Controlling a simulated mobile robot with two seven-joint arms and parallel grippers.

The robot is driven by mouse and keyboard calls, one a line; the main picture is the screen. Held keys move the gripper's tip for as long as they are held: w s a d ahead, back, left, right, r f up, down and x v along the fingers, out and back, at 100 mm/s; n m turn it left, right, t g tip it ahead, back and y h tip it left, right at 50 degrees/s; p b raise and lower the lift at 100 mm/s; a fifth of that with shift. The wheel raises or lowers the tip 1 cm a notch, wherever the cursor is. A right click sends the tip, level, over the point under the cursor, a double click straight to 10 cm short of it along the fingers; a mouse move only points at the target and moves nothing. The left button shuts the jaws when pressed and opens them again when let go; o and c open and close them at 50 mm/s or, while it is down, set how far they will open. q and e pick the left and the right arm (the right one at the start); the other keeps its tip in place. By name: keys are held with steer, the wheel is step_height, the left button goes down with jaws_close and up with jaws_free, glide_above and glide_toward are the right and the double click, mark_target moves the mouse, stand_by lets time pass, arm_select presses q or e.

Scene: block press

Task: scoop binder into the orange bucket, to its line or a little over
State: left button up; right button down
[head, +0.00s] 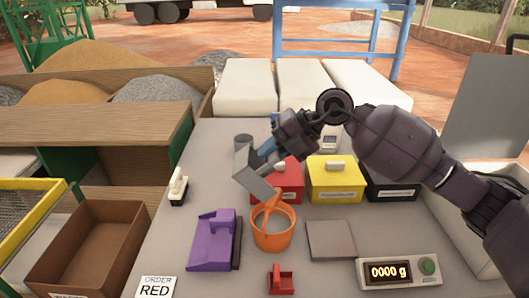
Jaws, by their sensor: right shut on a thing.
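The orange bucket (272,241) stands upright on the grey table near its middle. An orange piece rises over its mouth, perhaps its handle. My right gripper (262,158) is above and slightly left of the bucket, shut on a grey scoop-like tool (256,183). The tool is tilted, its lower end close above the bucket's rim; I cannot tell whether it touches. What the tool carries, the bucket's fill and its line cannot be made out. I cannot tell which container holds binder. My left gripper is out of view.
Behind the bucket are red (290,183), yellow (334,180) and black (390,187) boxes. A purple press-like device (212,243) is left, a grey plate (331,240) right. The scale (399,271) reads 0000 g. A card (156,288) says ORDER RED. Bins of sand and gravel stand left.

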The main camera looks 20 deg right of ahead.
steer(key=shift+s+d+y, duration=0.1)
steer(key=shift+d+y, duration=0.35)
steer(key=shift+y, duration=0.05)
stand_by(0.9)
